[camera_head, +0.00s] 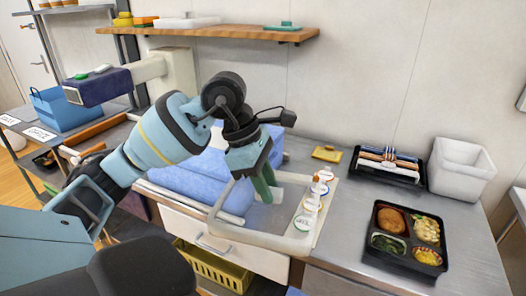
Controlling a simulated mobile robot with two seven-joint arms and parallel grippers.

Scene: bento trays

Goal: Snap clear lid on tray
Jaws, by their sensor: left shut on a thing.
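The black bento tray (374,247) sits on the metal counter at the right, uncovered. Its compartments hold a brown patty, green food, a yellowish mix and another yellow portion. My left gripper (267,195) points down, with green fingers, left of the tray and well apart from it. It is shut on a pale, see-through piece with a rounded rim, which looks like the clear lid (246,233). The lid is over the counter's front edge, in front of the small bottles. The fingers partly hide where they grip it. My right gripper is not in view.
Small white-labelled bottles (304,222) stand on a pale board left of the tray. A black holder (363,175) with utensils, a white bin (462,168) and a yellow dish (327,154) are behind. Bare counter lies between board and tray. A yellow basket (215,268) is below.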

